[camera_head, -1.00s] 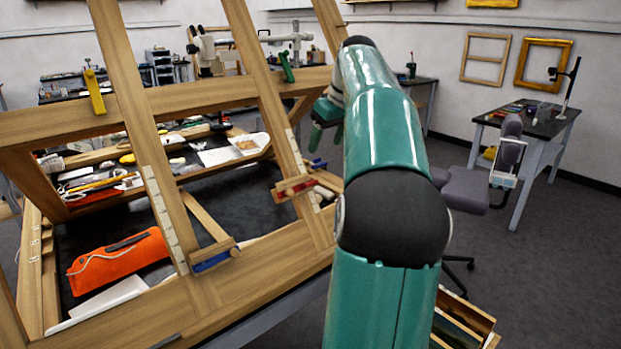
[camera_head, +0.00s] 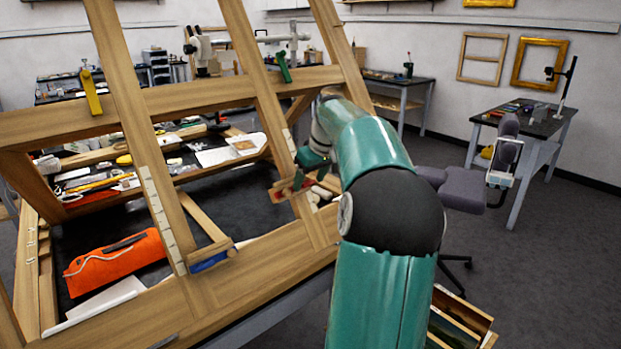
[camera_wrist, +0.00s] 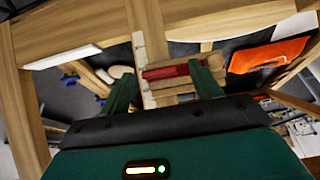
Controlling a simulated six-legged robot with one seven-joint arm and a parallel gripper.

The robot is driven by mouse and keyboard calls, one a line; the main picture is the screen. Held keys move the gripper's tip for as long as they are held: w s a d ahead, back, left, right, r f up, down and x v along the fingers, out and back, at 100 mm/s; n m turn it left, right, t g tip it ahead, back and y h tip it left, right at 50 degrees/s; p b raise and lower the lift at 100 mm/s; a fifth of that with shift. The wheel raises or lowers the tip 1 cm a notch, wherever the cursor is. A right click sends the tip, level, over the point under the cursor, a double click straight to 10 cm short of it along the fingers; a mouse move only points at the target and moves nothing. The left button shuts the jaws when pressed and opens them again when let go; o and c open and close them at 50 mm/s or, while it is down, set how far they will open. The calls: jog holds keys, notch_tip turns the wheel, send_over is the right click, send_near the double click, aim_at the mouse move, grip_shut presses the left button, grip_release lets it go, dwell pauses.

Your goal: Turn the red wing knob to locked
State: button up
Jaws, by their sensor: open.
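The red wing knob (camera_wrist: 166,72) is a long red bar lying crosswise beside wooden strips on the easel-like frame. In the wrist view it lies between and just beyond my two fingers. In the head view the knob (camera_head: 284,193) shows low on the frame's right upright, partly hidden by my gripper. My gripper (camera_wrist: 164,90) is open, with one green finger on each side of the knob and a gap between. In the head view my gripper (camera_head: 306,163) is just above the knob; whether it touches cannot be told.
The wooden frame (camera_head: 190,97) also bears a yellow knob (camera_head: 91,92), a green knob (camera_head: 283,67) and a blue knob (camera_head: 209,262). An orange pouch (camera_head: 115,262) lies on the dark table behind the frame. A grey chair (camera_head: 470,187) stands to the right.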

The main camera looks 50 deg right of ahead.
jog(key=c, duration=1)
